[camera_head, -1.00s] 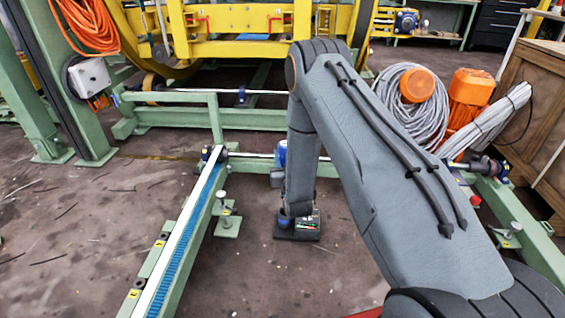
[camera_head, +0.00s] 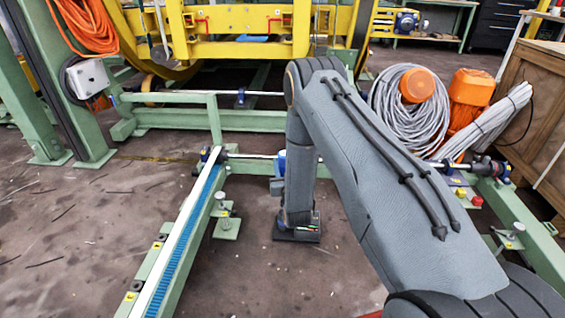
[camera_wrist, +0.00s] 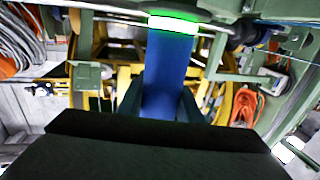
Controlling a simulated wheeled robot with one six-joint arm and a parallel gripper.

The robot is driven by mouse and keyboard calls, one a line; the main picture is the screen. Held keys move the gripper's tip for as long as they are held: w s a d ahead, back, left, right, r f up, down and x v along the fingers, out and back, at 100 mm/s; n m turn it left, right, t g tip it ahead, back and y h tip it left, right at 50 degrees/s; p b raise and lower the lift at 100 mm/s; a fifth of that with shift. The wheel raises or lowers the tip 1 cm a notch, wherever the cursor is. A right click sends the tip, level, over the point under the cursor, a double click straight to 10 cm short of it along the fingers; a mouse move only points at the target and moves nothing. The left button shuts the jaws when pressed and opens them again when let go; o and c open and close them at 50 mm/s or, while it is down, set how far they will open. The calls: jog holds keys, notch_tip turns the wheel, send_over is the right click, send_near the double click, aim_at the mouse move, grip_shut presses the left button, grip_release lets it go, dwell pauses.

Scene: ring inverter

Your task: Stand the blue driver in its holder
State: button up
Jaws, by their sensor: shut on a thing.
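The blue driver (camera_wrist: 168,60) is a blue cylinder with a glowing green band at the top of the wrist view. My gripper (camera_wrist: 163,95) has one dark finger on each side of it and is shut on it. The driver's lower part is hidden behind the dark gripper body. I cannot identify the holder in either view.
A green rail with a blue strip (camera_head: 186,238) runs to the left of my arm. A green frame (camera_head: 515,220) stands at the right. Behind are a yellow machine (camera_head: 235,50), a grey cable coil (camera_head: 400,110) and a wooden crate (camera_head: 540,100). Floor between the rails is mostly clear.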

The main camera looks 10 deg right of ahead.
notch_tip(320, 180, down, 13)
jog(key=b, duration=0.5)
jog(key=shift+r+b, duration=0.2)
jog(key=shift+b, duration=0.2)
jog(key=shift+f, duration=0.15)
dwell(0.7)
jog(key=o, duration=1.3)
jog(key=shift+f, duration=0.15)
jog(key=shift+s, duration=0.15)
